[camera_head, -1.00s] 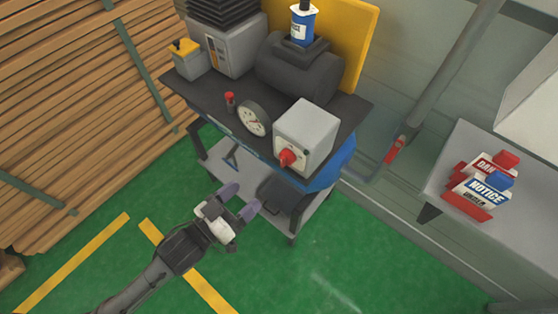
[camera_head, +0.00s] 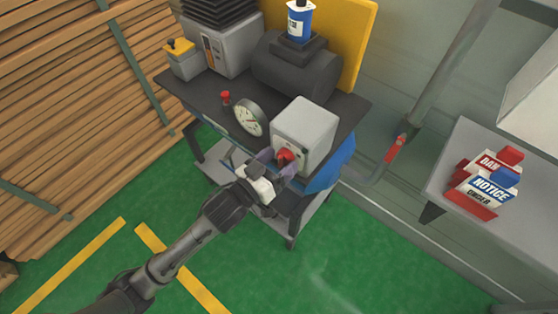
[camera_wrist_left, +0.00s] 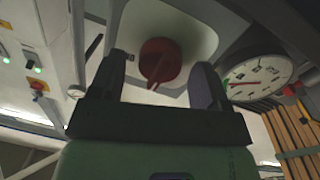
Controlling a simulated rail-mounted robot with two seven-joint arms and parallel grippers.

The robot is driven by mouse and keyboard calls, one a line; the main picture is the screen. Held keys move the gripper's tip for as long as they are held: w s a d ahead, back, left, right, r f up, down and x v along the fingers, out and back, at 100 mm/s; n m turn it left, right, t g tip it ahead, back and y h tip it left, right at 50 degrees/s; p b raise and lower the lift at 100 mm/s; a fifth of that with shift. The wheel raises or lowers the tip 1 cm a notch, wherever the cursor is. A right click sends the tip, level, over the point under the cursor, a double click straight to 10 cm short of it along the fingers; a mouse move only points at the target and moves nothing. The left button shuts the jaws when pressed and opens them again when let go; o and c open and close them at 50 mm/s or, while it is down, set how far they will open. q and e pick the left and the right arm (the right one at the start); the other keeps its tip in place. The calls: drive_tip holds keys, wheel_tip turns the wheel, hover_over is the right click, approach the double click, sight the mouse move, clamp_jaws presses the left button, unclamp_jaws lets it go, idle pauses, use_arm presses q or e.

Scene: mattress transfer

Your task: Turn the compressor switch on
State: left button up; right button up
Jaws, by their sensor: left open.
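The compressor switch is a red rotary knob (camera_head: 285,157) on the front of a pale grey box (camera_head: 309,132) at the cart top's front edge. In the left wrist view the red knob (camera_wrist_left: 160,61) sits on a light panel, between and beyond the two fingers. My left gripper (camera_head: 276,163) is open, with its fingertips at the knob, one on each side. In the left wrist view a gap shows between the left gripper's fingers (camera_wrist_left: 166,82) and the knob; contact cannot be told. My right gripper is not in view.
A round pressure gauge (camera_head: 248,117) stands close beside the box, also in the left wrist view (camera_wrist_left: 257,74). A small red-topped valve (camera_head: 225,98) is left of it. A black tank (camera_head: 296,70) is behind. A side table (camera_head: 462,142) holds warning tags (camera_head: 484,184).

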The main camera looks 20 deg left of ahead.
use_arm(q)
drive_tip(key=shift+w, duration=0.15)
drive_tip(key=shift+c, duration=0.3)
drive_tip(key=c, duration=0.9)
drive_tip(key=shift+o, duration=0.2)
drive_tip(key=shift+r+p, duration=0.15)
drive_tip(key=shift+p, duration=0.35)
drive_tip(key=m+p, duration=0.4)
drive_tip(key=p, duration=0.1)
drive_tip(key=m+p, duration=0.4)
drive_tip(key=p, duration=0.1)
drive_tip(key=shift+d+r+g+y+p, duration=0.1)
drive_tip(key=shift+r+g+y+p, duration=0.05)
drive_tip(key=shift+g+y+p, duration=0.15)
drive_tip(key=shift+m+p, duration=0.8)
drive_tip(key=shift+m, duration=0.3)
drive_tip(key=shift+m+p, duration=0.45)
drive_tip(key=shift+m, duration=0.15)
drive_tip(key=shift+f, duration=0.2)
